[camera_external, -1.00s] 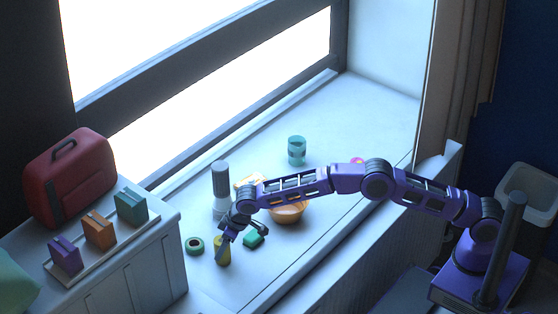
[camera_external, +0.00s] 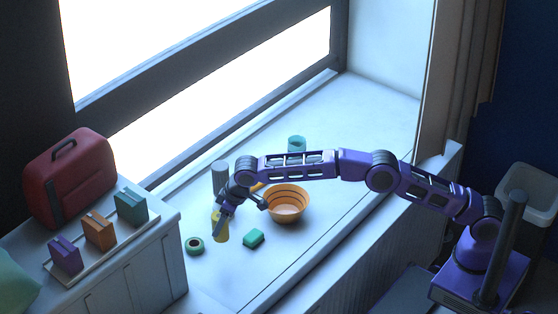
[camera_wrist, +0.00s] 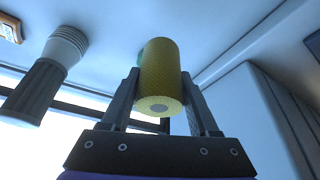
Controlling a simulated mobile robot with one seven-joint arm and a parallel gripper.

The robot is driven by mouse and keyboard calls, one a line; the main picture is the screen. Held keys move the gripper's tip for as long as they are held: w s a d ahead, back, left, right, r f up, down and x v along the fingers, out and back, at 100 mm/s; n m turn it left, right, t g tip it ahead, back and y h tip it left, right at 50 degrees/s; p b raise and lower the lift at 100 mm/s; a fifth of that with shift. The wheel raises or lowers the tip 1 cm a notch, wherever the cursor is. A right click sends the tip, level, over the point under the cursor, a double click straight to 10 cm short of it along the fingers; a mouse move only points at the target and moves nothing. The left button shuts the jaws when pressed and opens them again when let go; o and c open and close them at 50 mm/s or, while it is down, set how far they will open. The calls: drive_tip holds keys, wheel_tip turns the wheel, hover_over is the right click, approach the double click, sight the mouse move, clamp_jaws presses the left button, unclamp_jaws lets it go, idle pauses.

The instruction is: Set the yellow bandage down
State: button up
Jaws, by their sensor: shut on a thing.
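The yellow bandage (camera_external: 222,234) is a small roll. My gripper (camera_external: 221,216) is shut on it above the left part of the white window sill (camera_external: 330,215). In the wrist view the bandage (camera_wrist: 160,75) stands between the two fingers of my gripper (camera_wrist: 162,100), its round end toward the camera. Part of the bandage is hidden by the fingers in the outside view. I cannot tell whether its lower end touches the sill.
An orange bowl (camera_external: 288,205) and teal cup (camera_external: 297,143) stand farther right. The front sill is bare.

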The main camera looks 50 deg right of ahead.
drive_tip(key=w+d+m+h+b, duration=0.1)
drive_tip(key=d+m+h+b, duration=0.3)
drive_tip(key=d, duration=1.4)
drive_tip(key=w+d+m+b, duration=0.25)
drive_tip(key=d+m, duration=0.25)
drive_tip(key=d, duration=1.2)
drive_tip(key=s+d+m+b, duration=0.2)
drive_tip(key=s+d+m, duration=0.3)
drive_tip(key=d, duration=0.8)
drive_tip(key=shift+n+g+h, duration=0.3)
drive_tip(key=shift+n+h, duration=0.1)
drive_tip(key=shift+n, duration=0.3)
drive_tip(key=f, duration=0.5)
drive_tip(key=f+b, duration=0.1)
drive_tip(key=f, duration=0.3)
drive_tip(key=shift+s+a+f, duration=0.1)
drive_tip(key=shift+s+f, duration=0.1)
drive_tip(key=shift+f, duration=0.15)
drive_tip(key=shift+f+b, duration=0.1)
drive_tip(key=shift+b, duration=0.25)
drive_tip(key=shift+f, duration=0.15)
drive_tip(key=o, duration=1.4)
